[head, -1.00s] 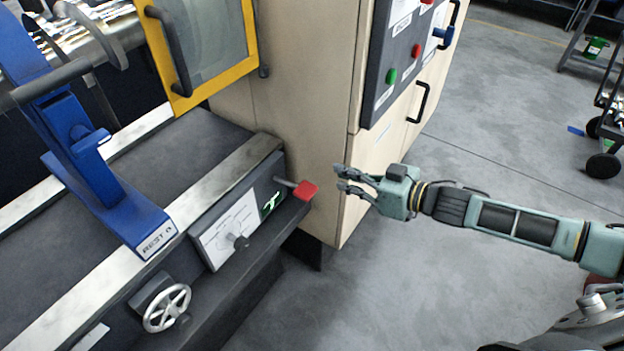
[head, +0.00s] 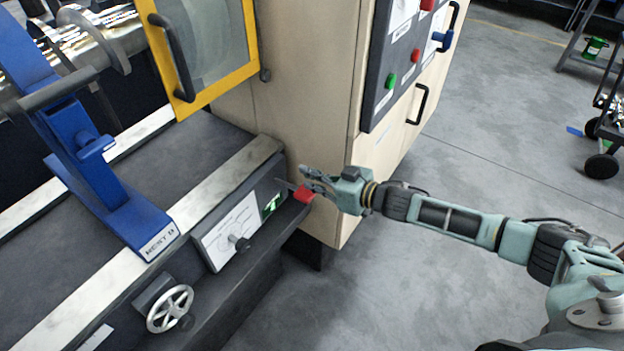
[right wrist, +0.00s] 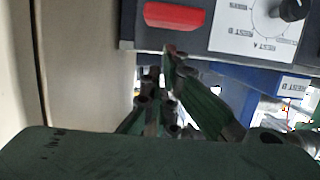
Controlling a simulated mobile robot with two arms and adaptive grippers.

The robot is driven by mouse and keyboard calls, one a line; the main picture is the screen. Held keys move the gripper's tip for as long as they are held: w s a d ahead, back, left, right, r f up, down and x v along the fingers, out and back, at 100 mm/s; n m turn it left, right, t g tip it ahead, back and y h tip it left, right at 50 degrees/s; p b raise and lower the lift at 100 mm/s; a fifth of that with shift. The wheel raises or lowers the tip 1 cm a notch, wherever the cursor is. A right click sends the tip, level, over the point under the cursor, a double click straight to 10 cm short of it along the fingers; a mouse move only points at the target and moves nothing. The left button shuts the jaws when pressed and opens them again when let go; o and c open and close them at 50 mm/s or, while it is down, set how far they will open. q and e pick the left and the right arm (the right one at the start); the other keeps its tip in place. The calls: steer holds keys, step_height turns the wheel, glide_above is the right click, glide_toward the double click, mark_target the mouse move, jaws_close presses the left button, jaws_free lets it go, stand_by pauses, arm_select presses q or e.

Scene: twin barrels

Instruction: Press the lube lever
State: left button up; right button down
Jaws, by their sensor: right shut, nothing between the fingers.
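The lube lever is a red paddle (head: 303,194) on a short rod at the right end of the dark machine panel beside a green symbol (head: 271,205). In the right wrist view the red paddle (right wrist: 173,15) is at the top, beyond the fingertips. My right gripper (head: 312,179) is shut and empty. In the head view its fingertips are just above the paddle and partly overlap the rod. I cannot tell whether they touch it. It also shows in the right wrist view (right wrist: 163,70). My left gripper is not in view.
A selector knob (head: 240,243) on a white dial plate and a handwheel (head: 170,309) are left of the lever. A beige cabinet (head: 305,90) with a button panel (head: 400,60) stands close behind my right gripper. Open floor (head: 400,285) lies to the right.

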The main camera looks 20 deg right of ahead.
mark_target(315, 196)
steer(key=shift+f, duration=0.7)
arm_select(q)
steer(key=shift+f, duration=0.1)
arm_select(e)
steer(key=b, duration=0.1)
steer(key=f+b, duration=0.2)
steer(key=b, duration=0.1)
steer(key=shift+s+d+f+t+y, duration=0.1)
steer(key=shift+s+d+t+y, duration=0.05)
steer(key=shift+s+t+y, duration=0.2)
steer(key=f, duration=0.1)
steer(key=f+b, duration=0.1)
steer(key=d+f, duration=0.1)
steer(key=shift+s+f+b, duration=0.25)
steer(key=shift+s+b, duration=0.05)
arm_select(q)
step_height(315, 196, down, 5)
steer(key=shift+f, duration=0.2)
arm_select(e)
steer(key=shift+s+f, duration=0.15)
steer(key=shift+f, duration=0.1)
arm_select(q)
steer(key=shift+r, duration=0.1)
